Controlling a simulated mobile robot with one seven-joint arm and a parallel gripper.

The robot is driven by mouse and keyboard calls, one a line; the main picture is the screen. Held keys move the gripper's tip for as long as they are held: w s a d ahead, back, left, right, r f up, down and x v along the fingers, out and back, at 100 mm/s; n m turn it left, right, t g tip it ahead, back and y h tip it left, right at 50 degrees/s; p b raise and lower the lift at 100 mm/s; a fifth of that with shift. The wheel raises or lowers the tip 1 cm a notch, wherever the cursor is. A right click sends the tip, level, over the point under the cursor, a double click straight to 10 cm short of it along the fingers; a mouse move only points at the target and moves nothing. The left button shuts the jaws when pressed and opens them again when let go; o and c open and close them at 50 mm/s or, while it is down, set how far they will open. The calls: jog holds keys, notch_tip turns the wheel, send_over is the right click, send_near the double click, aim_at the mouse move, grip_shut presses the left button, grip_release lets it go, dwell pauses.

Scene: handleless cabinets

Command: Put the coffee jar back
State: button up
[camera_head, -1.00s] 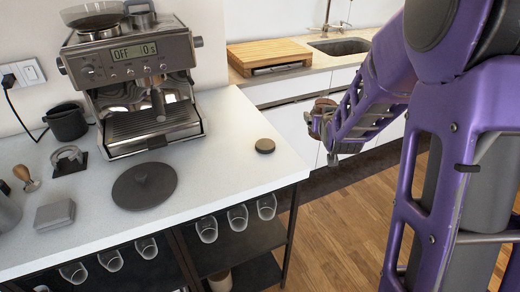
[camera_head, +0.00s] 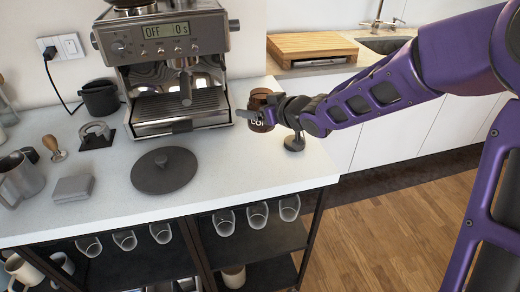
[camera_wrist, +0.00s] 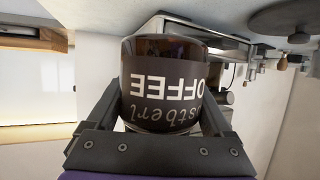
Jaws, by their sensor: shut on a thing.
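The coffee jar (camera_head: 261,108) is brown glass with a dark label and white lettering. My gripper (camera_head: 268,113) is shut on it, above the right end of the white counter, to the right of the espresso machine. In the wrist view the coffee jar (camera_wrist: 163,85) sits between the two fingers of my gripper (camera_wrist: 160,110), its lettering upside down in the picture. I cannot tell whether the jar's base touches the counter. A small dark round piece (camera_head: 294,142) lies on the counter just below my wrist, partly hidden by it.
The espresso machine (camera_head: 175,75) stands left of the jar. A dark round disc with a knob (camera_head: 163,170) lies on the white counter (camera_head: 235,175). A wooden board (camera_head: 310,47) and sink are behind. Bare counter lies in front of the jar.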

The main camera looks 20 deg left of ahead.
notch_tip(320, 180, down, 9)
jog(key=b, duration=0.2)
jog(key=shift+b, duration=0.3)
jog(key=shift+f, duration=0.2)
jog(key=o, duration=1.5)
jog(key=shift+c, duration=0.2)
jog(key=shift+r, duration=0.1)
jog(key=shift+s+d+r, duration=0.1)
jog(key=shift+d+r, duration=0.05)
jog(key=shift+r, duration=0.1)
jog(key=p+v, duration=0.3)
jog(key=v, duration=0.8)
jog(key=shift+s+d, duration=0.2)
jog(key=shift+d, duration=0.05)
